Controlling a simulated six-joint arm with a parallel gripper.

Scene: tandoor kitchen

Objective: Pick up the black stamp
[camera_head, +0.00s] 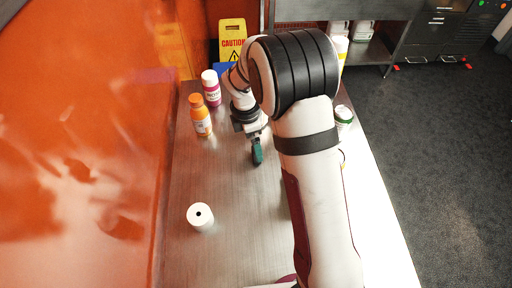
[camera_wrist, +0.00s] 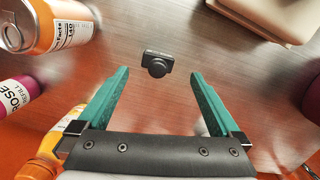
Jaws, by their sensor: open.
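The black stamp (camera_wrist: 157,64) lies on the metal table in the wrist view, ahead of my fingertips and between their lines. It has a flat bar and a round knob. My gripper (camera_wrist: 160,80) is open, its two teal fingers spread wide, with nothing between them. The stamp is apart from both fingers. In the head view my gripper (camera_head: 257,157) points down over the table (camera_head: 225,175), and I cannot see the stamp there; my arm covers part of the table.
An orange-capped bottle (camera_head: 200,116) and a pink bottle (camera_head: 211,90) stand left of my gripper. A white paper roll (camera_head: 200,217) stands nearer on the table. A yellow caution sign (camera_head: 232,38) is at the back. A green-lidded container (camera_head: 344,115) is right of my arm. An orange wall (camera_head: 80,150) borders the left.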

